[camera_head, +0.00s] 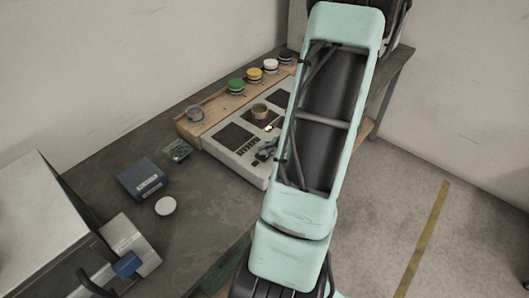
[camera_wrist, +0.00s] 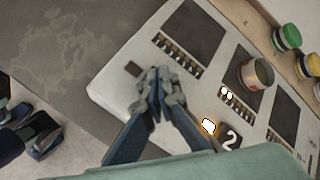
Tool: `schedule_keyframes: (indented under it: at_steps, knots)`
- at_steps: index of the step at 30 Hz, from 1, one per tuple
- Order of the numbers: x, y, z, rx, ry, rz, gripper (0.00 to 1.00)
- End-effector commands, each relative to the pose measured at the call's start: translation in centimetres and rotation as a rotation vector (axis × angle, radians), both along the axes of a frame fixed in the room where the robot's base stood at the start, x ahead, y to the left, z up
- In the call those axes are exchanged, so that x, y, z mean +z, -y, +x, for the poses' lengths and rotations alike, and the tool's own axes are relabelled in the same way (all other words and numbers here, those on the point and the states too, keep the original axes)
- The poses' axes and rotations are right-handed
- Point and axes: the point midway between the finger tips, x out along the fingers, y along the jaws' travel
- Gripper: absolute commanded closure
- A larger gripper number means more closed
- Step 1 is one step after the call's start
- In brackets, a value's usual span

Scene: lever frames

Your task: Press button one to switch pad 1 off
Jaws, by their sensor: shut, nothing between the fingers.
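The white control panel (camera_head: 210,144) lies on the bench with several dark square pads. In the wrist view the end pad (camera_wrist: 190,35) is bare, with an unlit-looking strip below it. My gripper (camera_wrist: 158,82) is shut and empty, its fingertips over the panel just right of a small dark lamp window (camera_wrist: 133,69). The spot under the fingertips is hidden, so I see no button one and cannot tell contact. The button marked 2 (camera_wrist: 229,137) is visible with a lit lamp (camera_wrist: 208,125) beside it. In the head view my gripper (camera_head: 265,150) is partly behind my arm.
An open can (camera_wrist: 257,74) stands on the middle pad. Green (camera_head: 236,86), yellow (camera_head: 254,75), white (camera_head: 270,66) and black-topped jars line the wooden rack. A blue box (camera_head: 142,180) and white disc (camera_head: 165,206) lie on the bench at left.

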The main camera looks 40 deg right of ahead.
Motion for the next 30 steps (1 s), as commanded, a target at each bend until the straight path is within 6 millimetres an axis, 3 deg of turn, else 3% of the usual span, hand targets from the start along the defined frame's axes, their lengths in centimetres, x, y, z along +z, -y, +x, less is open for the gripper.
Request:
schedule_keyframes:
  at_steps: [7, 22, 30]
  knots:
    - [0.9, 0.0, 0.0, 0.0, 0.001, -0.001, 1.0]
    - [5.9, 0.0, 0.1, 0.001, 0.0, -0.001, 1.0]
    - [6.0, 0.0, 0.0, 0.0, 0.0, 0.0, 1.0]
